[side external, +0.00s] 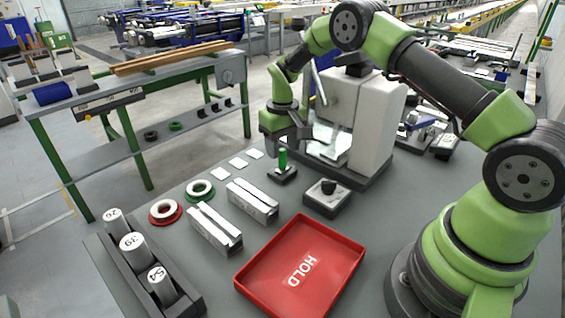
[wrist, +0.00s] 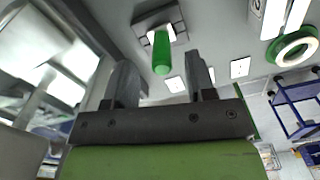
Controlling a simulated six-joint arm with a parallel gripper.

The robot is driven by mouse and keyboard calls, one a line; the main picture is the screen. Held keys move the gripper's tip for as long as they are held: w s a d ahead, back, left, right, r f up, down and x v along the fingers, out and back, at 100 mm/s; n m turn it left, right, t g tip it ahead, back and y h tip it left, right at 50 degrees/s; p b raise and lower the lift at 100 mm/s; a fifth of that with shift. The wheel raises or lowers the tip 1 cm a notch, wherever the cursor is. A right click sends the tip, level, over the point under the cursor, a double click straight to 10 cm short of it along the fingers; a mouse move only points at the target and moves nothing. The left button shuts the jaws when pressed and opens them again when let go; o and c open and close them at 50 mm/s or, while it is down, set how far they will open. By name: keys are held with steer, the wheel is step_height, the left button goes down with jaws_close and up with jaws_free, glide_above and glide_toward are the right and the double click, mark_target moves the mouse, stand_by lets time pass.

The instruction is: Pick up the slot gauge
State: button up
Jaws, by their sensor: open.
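A green upright handle, which I take to be the slot gauge (side external: 283,158), stands on a small dark square base on the grey table. In the wrist view the slot gauge (wrist: 162,52) shows its green handle pointing towards me, with the dark base behind. My gripper (side external: 287,143) is just above the handle in the side view. In the wrist view my gripper (wrist: 160,62) has its two fingers spread apart, with the handle's end appearing between and slightly beyond the tips. Nothing is held. I cannot tell the exact gap from fingers to handle.
A grey-white machine (side external: 362,125) stands close behind my gripper.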

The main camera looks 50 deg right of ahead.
mark_target(282, 149)
step_height(282, 149, down, 4)
steer(key=shift+a+f, duration=0.1)
steer(key=shift+a, duration=0.05)
jaws_close()
stand_by(0.3)
step_height(282, 149, up, 7)
steer(key=shift+f, duration=0.1)
steer(key=s, duration=1.8)
